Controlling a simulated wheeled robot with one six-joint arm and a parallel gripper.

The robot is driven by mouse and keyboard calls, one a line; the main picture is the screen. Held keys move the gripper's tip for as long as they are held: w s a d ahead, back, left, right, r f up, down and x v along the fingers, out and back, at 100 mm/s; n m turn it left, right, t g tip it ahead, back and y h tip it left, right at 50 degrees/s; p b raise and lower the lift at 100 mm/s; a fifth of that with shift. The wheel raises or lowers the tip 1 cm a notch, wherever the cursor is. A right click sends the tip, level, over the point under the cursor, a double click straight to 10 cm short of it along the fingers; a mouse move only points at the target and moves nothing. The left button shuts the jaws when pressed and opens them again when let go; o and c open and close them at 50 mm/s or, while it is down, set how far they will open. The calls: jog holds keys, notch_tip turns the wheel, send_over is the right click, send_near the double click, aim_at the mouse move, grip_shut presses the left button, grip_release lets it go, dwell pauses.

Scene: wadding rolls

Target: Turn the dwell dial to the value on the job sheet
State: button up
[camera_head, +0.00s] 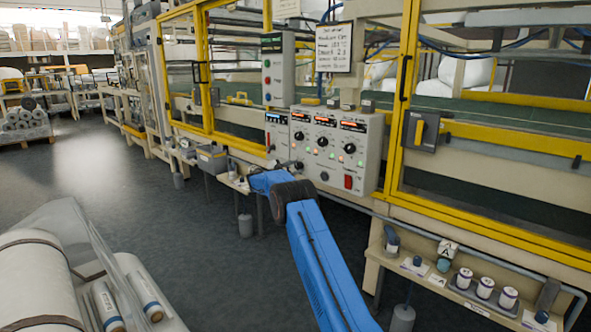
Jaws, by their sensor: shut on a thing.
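The control panel (335,158) is a pale box with several black dials, orange displays and small lights. Three dials sit in a row: left (299,136), middle (322,141) and right (345,148). Their labels are too small to read, so I cannot tell which is dwell. My blue arm reaches up from below to the panel's lower left corner. My gripper (290,165) is small and partly hidden there, shut on a dark knob (299,165) below the left dial. The knob's pointer is not clear. The job sheet (333,47) hangs above the panel; its writing is not reliably readable.
A red switch (348,182) sits low on the panel. A grey box with red and green buttons (278,70) stands to its left. Yellow guard frames flank the panel. Open floor (130,190) lies left.

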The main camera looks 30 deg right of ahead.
jog(key=o, duration=1.1)
jog(key=shift+a, duration=0.1)
jog(key=shift+c, duration=0.2)
jog(key=shift+a, duration=0.1)
jog(key=v, duration=1.7)
jog(key=shift+s+a, duration=0.1)
